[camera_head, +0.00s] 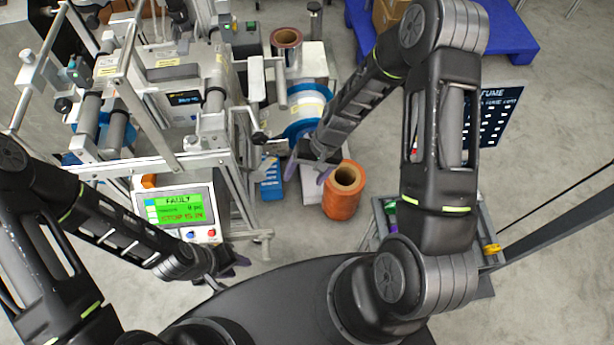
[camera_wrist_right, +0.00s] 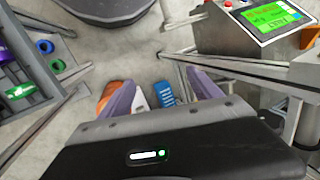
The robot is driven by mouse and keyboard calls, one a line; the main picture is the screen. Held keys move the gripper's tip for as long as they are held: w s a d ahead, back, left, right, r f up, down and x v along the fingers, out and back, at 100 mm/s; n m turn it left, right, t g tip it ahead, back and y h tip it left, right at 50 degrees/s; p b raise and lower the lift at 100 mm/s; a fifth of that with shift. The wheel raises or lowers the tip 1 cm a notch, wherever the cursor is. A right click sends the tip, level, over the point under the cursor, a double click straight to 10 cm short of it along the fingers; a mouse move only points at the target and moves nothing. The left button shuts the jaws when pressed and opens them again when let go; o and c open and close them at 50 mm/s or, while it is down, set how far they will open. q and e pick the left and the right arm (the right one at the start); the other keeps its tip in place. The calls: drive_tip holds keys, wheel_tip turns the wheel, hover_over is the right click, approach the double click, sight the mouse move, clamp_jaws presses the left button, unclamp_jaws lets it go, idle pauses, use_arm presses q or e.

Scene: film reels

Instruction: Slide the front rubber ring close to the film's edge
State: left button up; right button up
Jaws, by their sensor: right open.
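A pale film roll (camera_head: 306,103) sits on the machine's right side in the head view. A blue ring (camera_head: 297,130) is around its near end, partly hidden by my right arm. I cannot tell the exact gap between ring and film edge. My right gripper (camera_head: 311,166) is just below and in front of the ring, apart from it. In the right wrist view its two purple fingers (camera_wrist_right: 162,92) are spread, with nothing between them held. My left gripper (camera_head: 222,274) is low at the left, near the control panel; its opening is too small to judge.
An orange roll (camera_head: 341,192) stands on the floor beside a blue box (camera_head: 271,178). The panel (camera_head: 181,211) shows FAULT. A copper-coloured roll (camera_head: 286,42) is farther back. A bin (camera_wrist_right: 22,88) with coloured rings shows in the wrist view.

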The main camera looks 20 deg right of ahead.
drive_tip(key=shift+s+a+f, duration=0.1)
drive_tip(key=shift+s+f, duration=0.2)
drive_tip(key=shift+s, duration=0.05)
drive_tip(key=s+a+f+n, duration=0.1)
drive_tip(key=s+a, duration=0.3)
drive_tip(key=s, duration=0.3)
drive_tip(key=s+a+f+n, duration=0.1)
drive_tip(key=s+a+f, duration=0.1)
drive_tip(key=s+a, duration=0.3)
drive_tip(key=s, duration=0.3)
drive_tip(key=shift+s+a+f, duration=0.2)
drive_tip(key=shift+s+a, duration=0.05)
drive_tip(key=shift+a, duration=0.05)
